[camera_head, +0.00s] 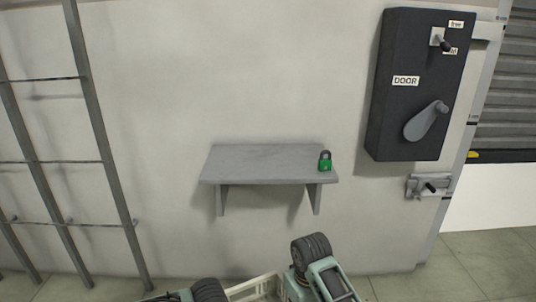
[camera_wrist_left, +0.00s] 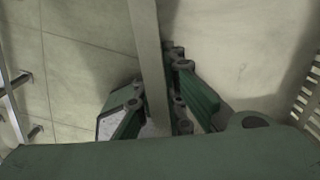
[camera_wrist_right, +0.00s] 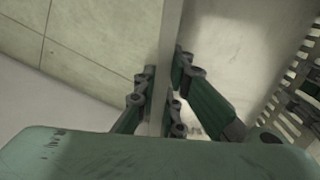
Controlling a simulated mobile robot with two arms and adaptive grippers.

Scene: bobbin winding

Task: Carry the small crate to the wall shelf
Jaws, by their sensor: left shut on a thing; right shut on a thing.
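The small crate (camera_head: 262,286) is a cream, slatted box at the bottom edge of the head view, between my two arms; most of it is cut off. My left gripper (camera_wrist_left: 160,110) is shut on a pale crate wall, seen edge-on in the left wrist view. My right gripper (camera_wrist_right: 164,98) is likewise shut on a crate wall in the right wrist view. Slatted crate sides show at the right of both wrist views. The grey wall shelf (camera_head: 258,162) is ahead of the crate, on two brackets.
The rest of the shelf top is bare. A metal rack frame (camera_head: 103,135) stands at the left. A black door box (camera_head: 420,85) with a lever is on the wall at the right, above a latch (camera_head: 428,187). Tiled floor (camera_head: 490,262) shows at the lower right.

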